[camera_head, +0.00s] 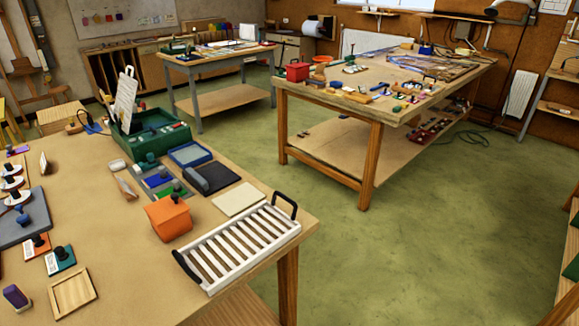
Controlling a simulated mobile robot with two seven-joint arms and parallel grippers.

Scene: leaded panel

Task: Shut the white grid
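A white grid panel (125,101) stands raised, nearly upright and slightly tilted, at the left side of an open green box (158,140) on the near table. A small handle shows at its top edge. The box's top is open and its dark inside shows. A second white slatted grid (238,245) with black handles at both ends lies flat near the table's right corner. Neither of my grippers is in view.
The near table (120,235) also holds an orange box (169,217), a black pad (211,177), a cream tile (239,199) and a wooden frame (72,294). Green floor (420,240) is open to the right. A large workbench (375,85) stands behind.

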